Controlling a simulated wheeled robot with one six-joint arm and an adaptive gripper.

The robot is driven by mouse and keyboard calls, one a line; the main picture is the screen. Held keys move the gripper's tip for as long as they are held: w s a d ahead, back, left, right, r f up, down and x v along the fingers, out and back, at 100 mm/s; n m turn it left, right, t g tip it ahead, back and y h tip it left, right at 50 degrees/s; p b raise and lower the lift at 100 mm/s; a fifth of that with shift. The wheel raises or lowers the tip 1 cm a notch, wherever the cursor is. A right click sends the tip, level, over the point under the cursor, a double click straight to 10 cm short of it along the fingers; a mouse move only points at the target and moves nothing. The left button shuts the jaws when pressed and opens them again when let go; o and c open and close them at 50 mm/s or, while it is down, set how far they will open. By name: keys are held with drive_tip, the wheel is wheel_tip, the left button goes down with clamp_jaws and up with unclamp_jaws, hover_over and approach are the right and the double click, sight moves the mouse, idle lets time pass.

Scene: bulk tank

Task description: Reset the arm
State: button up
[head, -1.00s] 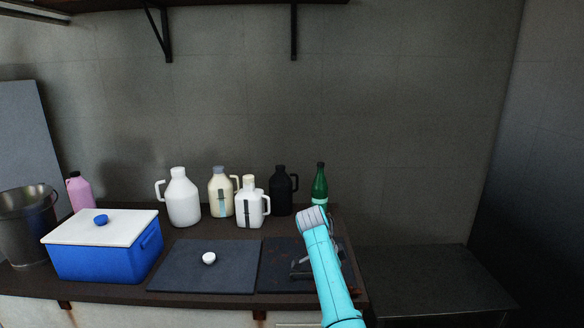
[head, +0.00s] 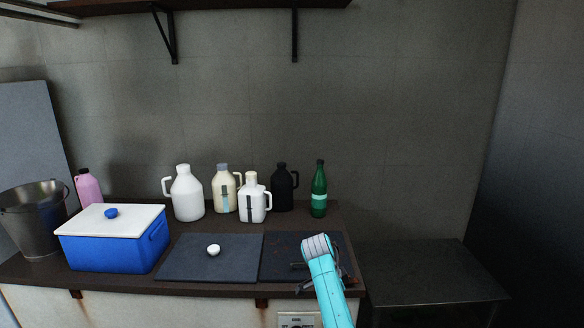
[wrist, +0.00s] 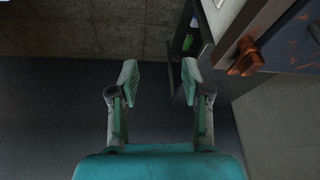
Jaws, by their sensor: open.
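My arm shows in cyan at the lower right of the head view, in front of the counter's right part. My gripper (wrist: 158,82) is open and empty in the wrist view, with its two fingers apart and dark floor behind them. In the head view the gripper is mostly hidden behind my wrist. A small part of it shows near the dark right mat.
The counter holds a blue cooler (head: 112,247), a metal bucket (head: 33,220), several jugs, a green bottle (head: 319,190) and a dark mat (head: 190,262) with a white knob (head: 213,250). A rusty-brown block (wrist: 246,57) juts from the counter edge. A lower dark table (head: 435,275) stands right, bare.

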drive_tip(key=s+d+f+n+t, duration=0.1)
drive_tip(key=s+f+n, duration=0.1)
drive_tip(key=s+f, duration=0.35)
drive_tip(key=s+d+f+n+t+y, duration=0.1)
drive_tip(key=s+f, duration=0.1)
drive_tip(key=f, duration=0.6)
drive_tip(key=s+f+n+t, duration=0.1)
drive_tip(key=s+f+n, duration=0.1)
drive_tip(key=s+f, duration=0.35)
drive_tip(key=s+d+f+n+t+y, duration=0.1)
drive_tip(key=s+f+n+t, duration=0.1)
drive_tip(key=s+f, duration=0.5)
drive_tip(key=s+d+f+n+t+y, duration=0.1)
drive_tip(key=s+f+n+t, duration=0.1)
drive_tip(key=s, duration=0.9)
drive_tip(key=s+r+n+t, duration=0.1)
drive_tip(key=s+r, duration=0.2)
drive_tip(key=s, duration=0.4)
drive_tip(key=s+r+n+t+y, duration=0.1)
drive_tip(key=s+r+n, duration=0.1)
drive_tip(key=s+r, duration=0.35)
drive_tip(key=s+r+n+t, duration=0.1)
drive_tip(key=s, duration=0.8)
drive_tip(key=s+r+n+t, duration=0.1)
drive_tip(key=s+r, duration=0.5)
drive_tip(key=r, duration=0.5)
drive_tip(key=s+r+n+t, duration=0.2)
drive_tip(key=s+r, duration=0.4)
drive_tip(key=r, duration=0.5)
drive_tip(key=shift+t, duration=0.3)
